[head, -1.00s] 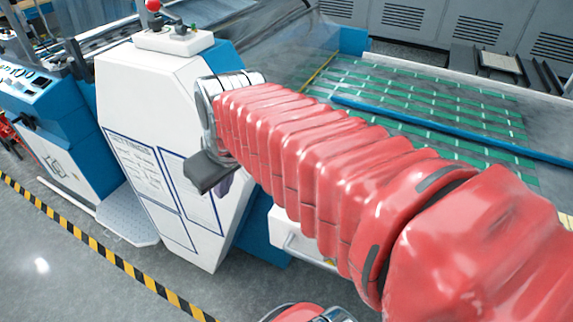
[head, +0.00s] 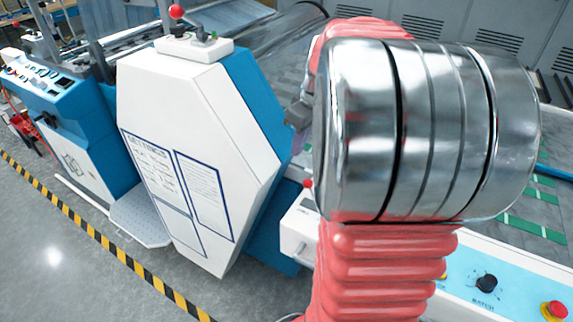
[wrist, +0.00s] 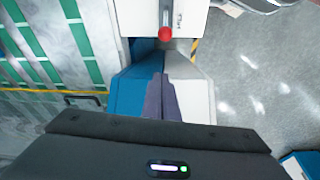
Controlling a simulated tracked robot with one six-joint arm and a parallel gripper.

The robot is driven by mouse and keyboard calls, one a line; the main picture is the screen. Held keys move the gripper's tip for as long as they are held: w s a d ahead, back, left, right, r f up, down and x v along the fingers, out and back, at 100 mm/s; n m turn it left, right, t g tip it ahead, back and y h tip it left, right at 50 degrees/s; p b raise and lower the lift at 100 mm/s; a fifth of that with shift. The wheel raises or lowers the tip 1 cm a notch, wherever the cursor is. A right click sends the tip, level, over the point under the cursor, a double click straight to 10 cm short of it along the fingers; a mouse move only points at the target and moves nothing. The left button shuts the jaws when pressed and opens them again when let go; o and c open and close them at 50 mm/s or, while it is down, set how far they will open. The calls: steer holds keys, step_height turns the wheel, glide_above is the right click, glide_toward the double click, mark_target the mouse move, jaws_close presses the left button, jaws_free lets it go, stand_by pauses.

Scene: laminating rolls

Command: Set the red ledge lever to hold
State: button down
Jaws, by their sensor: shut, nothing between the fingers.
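The red ledge lever shows as a small red ball (head: 308,183) at the left end of the white ledge (head: 297,225), beside the white and blue cabinet. In the wrist view the red ball (wrist: 165,34) is near the top, over the white ledge (wrist: 140,15), beyond my fingertips. Its shaft and setting are too small to read. My gripper shows in the wrist view as two dark purple fingers (wrist: 161,88) shut together, empty, over the cabinet and apart from the ball. In the head view it is mostly hidden behind my arm.
The cabinet (head: 200,130) stands left of the ledge, with another red-ball lever (head: 176,11) on its top. A black knob (head: 486,283) and a red button (head: 553,310) are on the ledge panel at right. A green-striped belt (wrist: 60,35) lies behind.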

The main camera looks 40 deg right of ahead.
steer(key=shift+f, duration=0.1)
step_height(320, 180, down, 9)
steer(key=s, duration=0.1)
steer(key=shift+s+d, duration=0.15)
steer(key=shift+s, duration=0.05)
stand_by(0.9)
